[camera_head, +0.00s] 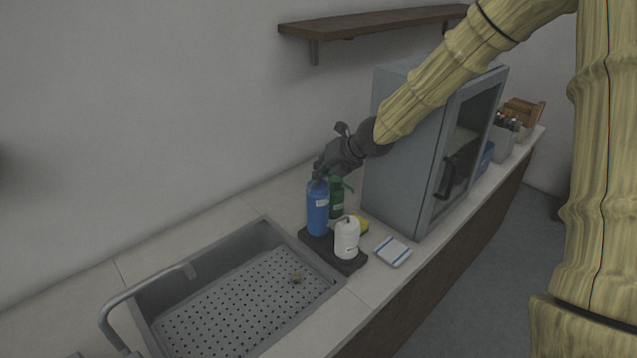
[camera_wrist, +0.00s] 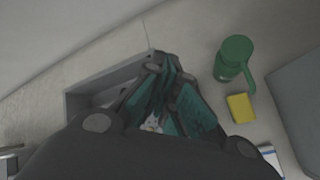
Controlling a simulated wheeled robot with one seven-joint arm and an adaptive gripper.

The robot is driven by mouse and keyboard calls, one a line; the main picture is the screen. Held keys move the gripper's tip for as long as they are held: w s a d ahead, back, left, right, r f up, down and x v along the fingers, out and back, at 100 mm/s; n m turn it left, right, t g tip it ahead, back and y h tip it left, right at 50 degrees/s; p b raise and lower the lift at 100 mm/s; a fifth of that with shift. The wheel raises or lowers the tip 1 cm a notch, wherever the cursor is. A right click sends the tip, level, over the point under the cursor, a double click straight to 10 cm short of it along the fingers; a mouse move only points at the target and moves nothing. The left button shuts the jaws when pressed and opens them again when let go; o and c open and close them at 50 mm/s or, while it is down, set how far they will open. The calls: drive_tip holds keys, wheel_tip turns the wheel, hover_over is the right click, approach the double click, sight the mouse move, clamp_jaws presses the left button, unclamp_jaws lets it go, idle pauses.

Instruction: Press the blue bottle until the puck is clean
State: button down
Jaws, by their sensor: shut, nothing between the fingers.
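The blue bottle (camera_head: 318,208) stands upright on a dark tray (camera_head: 346,266) beside the sink. My gripper (camera_head: 319,174) is shut and empty, pointing down at the top of the blue bottle. The fingers overlap the bottle's head, so I cannot tell whether they touch it. In the wrist view my gripper (camera_wrist: 168,70) is closed and hides the blue bottle. A small brownish puck (camera_head: 295,278) lies on the perforated floor of the sink (camera_head: 262,225). Its surface is too small to judge for dirt.
A green bottle (camera_head: 337,197) stands just behind the blue one, and a white bottle (camera_head: 347,238) in front. A yellow sponge (camera_head: 362,225) and a folded cloth (camera_head: 393,251) lie to the right. A grey glass-doored cabinet (camera_head: 405,160) stands close right; a shelf (camera_head: 370,22) hangs above.

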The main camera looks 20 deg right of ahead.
sight(321, 182)
drive_tip(key=shift+r, duration=0.2)
drive_tip(key=shift+r+p, duration=1.7)
drive_tip(key=shift+r, duration=0.75)
